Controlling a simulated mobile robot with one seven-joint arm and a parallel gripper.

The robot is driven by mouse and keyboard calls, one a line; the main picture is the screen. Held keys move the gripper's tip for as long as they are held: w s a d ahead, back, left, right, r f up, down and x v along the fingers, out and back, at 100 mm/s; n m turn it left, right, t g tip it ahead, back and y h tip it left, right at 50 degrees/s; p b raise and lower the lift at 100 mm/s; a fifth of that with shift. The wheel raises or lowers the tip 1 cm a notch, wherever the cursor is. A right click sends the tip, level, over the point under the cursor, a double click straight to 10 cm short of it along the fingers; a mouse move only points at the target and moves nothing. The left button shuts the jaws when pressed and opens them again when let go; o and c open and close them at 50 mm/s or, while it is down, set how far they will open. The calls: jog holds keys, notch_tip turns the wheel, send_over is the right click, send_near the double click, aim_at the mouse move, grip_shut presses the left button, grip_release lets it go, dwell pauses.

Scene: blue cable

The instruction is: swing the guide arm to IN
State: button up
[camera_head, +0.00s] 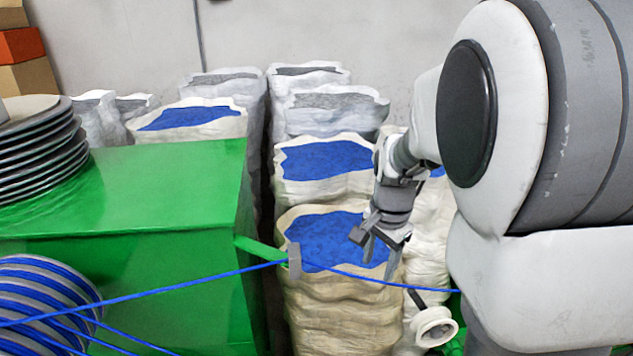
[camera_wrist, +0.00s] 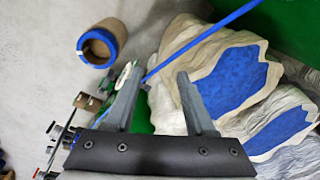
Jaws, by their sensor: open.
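What looks like the guide arm (camera_head: 262,252) is a short green bar sticking out from the corner of the green machine, with a grey block (camera_head: 295,261) at its tip. The blue cable (camera_head: 190,284) runs taut from the left to this block and on to the right; it also crosses the wrist view (camera_wrist: 205,42). My gripper (camera_head: 371,247) is open and empty, to the right of the grey block and apart from it, over the front sack. Its two fingers (camera_wrist: 157,82) show spread in the wrist view. I cannot make out the guide arm there, nor any IN mark.
The green machine (camera_head: 130,210) fills the left, with a cable drum (camera_head: 45,290) before it and a stack of grey discs (camera_head: 35,150) on it. Sacks with blue filling (camera_head: 325,160) stand behind. A white wheel (camera_head: 434,326) is at lower right. A blue spool (camera_wrist: 97,46) stands on the floor.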

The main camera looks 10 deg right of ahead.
aim_at(412, 290)
jog(key=w+d+f+m+g+h+p, duration=0.2)
jog(key=w+d+f+m+h, duration=0.2)
jog(key=w+d+f+m, duration=0.3)
jog(key=shift+n, duration=0.4)
jog(key=x, duration=0.5)
jog(key=d+x, duration=0.1)
jog(key=x, duration=1)
jog(key=shift+w+d, duration=0.3)
jog(key=shift+d, duration=0.2)
jog(key=shift+r, duration=0.1)
grip_shut()
